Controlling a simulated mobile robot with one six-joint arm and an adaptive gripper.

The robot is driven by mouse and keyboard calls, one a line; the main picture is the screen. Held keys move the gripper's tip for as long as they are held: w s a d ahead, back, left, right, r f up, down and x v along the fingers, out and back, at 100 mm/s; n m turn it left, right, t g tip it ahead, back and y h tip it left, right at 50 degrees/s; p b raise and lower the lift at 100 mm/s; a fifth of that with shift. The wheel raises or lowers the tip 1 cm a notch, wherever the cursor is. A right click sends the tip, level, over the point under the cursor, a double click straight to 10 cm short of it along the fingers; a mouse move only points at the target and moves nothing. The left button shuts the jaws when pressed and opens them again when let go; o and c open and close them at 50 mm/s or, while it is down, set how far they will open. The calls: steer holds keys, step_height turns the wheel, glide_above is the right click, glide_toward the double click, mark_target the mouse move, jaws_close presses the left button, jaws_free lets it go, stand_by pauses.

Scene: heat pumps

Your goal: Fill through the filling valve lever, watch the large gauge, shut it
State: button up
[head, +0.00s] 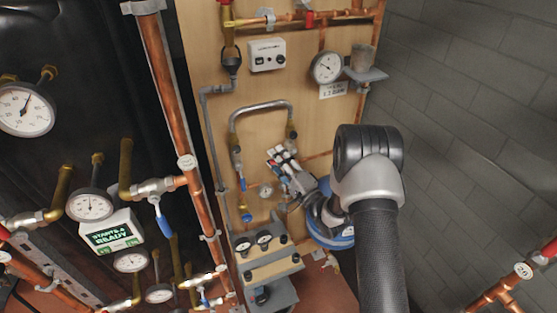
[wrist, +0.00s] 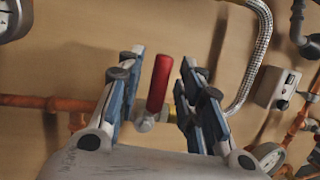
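A red lever handle (wrist: 159,84) stands on a brass and grey valve (wrist: 145,122) in the wrist view. My gripper (wrist: 165,75) is open, with one blue-grey finger on each side of the red handle and visible gaps to both. In the head view my gripper (head: 277,156) is in front of the wooden panel, below the braided hose, and the handle is not clearly seen there. The large gauge (head: 326,67) is at the panel's upper right, with a sign (head: 333,90) below it that seems to read 1.5 bar. Its needle is too small to read.
A braided hose (head: 262,106) loops above my gripper. A blue lever (head: 245,213) and a small gauge (head: 266,190) are to its lower left. A white control box (head: 267,56) is higher up. Copper pipes and several gauges crowd the left; a block wall (head: 470,120) is on the right.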

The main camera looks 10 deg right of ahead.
steer(key=v, duration=1.2)
stand_by(1.6)
